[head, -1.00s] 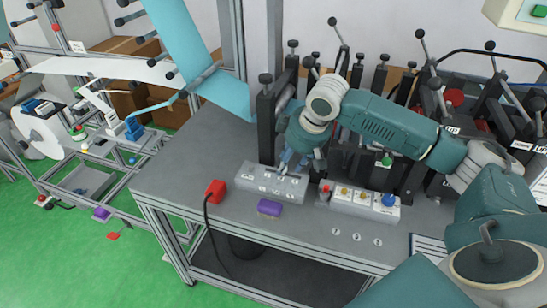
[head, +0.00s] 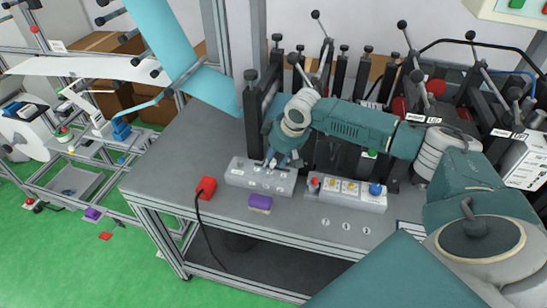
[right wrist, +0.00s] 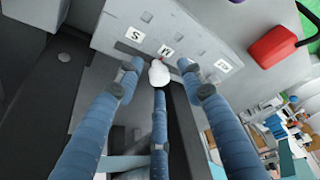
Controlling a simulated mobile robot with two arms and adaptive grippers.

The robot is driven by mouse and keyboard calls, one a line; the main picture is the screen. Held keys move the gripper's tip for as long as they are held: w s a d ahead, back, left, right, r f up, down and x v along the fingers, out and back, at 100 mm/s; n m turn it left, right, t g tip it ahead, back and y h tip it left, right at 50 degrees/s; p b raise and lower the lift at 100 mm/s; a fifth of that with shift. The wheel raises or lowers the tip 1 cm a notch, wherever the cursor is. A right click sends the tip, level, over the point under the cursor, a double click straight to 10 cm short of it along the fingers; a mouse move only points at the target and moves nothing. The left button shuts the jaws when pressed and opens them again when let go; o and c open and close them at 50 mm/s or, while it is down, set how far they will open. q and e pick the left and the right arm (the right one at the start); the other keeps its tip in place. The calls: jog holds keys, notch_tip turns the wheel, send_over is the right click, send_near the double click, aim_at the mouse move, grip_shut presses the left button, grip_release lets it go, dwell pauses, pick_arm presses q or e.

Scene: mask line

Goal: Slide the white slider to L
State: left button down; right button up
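The white slider (right wrist: 158,73) shows as a rounded knob in the right wrist view, nearest the M label (right wrist: 166,51). The S label (right wrist: 135,34) is on one side of M, and a third label (right wrist: 222,66), hard to read, is on the other, toward the red box. They are on a grey control box (head: 240,178) on the table. My right gripper (head: 277,160) is over this box. In the right wrist view its blue fingers (right wrist: 160,82) are spread around the knob, with gaps at both sides. My left gripper is not in view.
A red box (head: 206,187) with a black cable and a purple block (head: 260,202) lie near the control box. A second box (head: 345,191) with a blue knob stands to its right. Dark upright posts (head: 251,115) stand close behind. The table's left part is clear.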

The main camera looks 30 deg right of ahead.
aim_at(254, 162)
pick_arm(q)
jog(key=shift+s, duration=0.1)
pick_arm(e)
jog(key=shift+f, duration=0.1)
jog(key=shift+c, duration=0.5)
jog(key=c, duration=0.8)
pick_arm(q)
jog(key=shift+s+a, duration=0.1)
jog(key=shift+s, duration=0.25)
pick_arm(e)
grip_shut()
jog(key=w+a, duration=0.3)
jog(key=w, duration=0.1)
jog(key=shift+a+p, duration=0.15)
jog(key=shift+p, duration=0.2)
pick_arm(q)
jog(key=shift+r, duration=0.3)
pick_arm(e)
jog(key=shift+s+r, duration=0.1)
jog(key=shift+r, duration=0.1)
jog(key=o, duration=0.7)
grip_release()
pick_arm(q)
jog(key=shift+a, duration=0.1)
pick_arm(e)
jog(key=shift+o, duration=1)
jog(key=shift+a+f, duration=0.1)
